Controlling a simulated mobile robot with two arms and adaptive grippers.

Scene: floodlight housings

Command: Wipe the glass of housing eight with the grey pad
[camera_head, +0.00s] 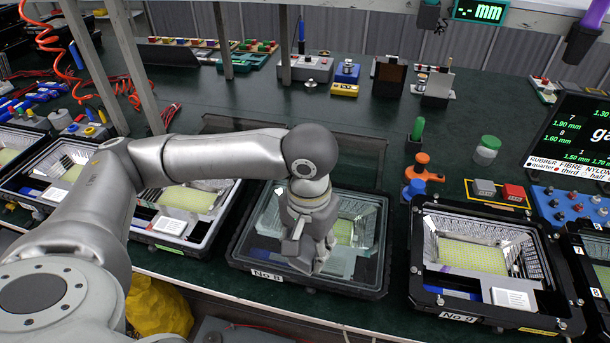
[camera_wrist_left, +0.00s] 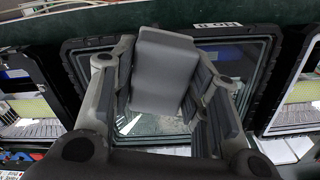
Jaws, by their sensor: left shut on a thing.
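Housing eight (camera_head: 236,256) is a black-framed floodlight housing in the middle of the bench, with "No 8" on its front edge. Its glass (camera_head: 362,258) lies over a pale reflector and a yellow-green panel; the housing also shows in the left wrist view (camera_wrist_left: 68,60). My left gripper (camera_head: 306,258) points down over the glass, near its middle. It is shut on the grey pad (camera_wrist_left: 165,68), which sits between the fingers in the left wrist view. The arm and gripper hide part of the glass. I cannot tell whether the pad touches it. My right gripper is out of view.
Housing nine (camera_head: 425,297) stands open to the right, and another open housing (camera_head: 190,240) to the left. Behind are a clear pane (camera_head: 360,150), an orange clamp-like tool (camera_head: 422,170), a green-lidded jar (camera_head: 487,150) and a tray with grey and red blocks (camera_head: 496,203).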

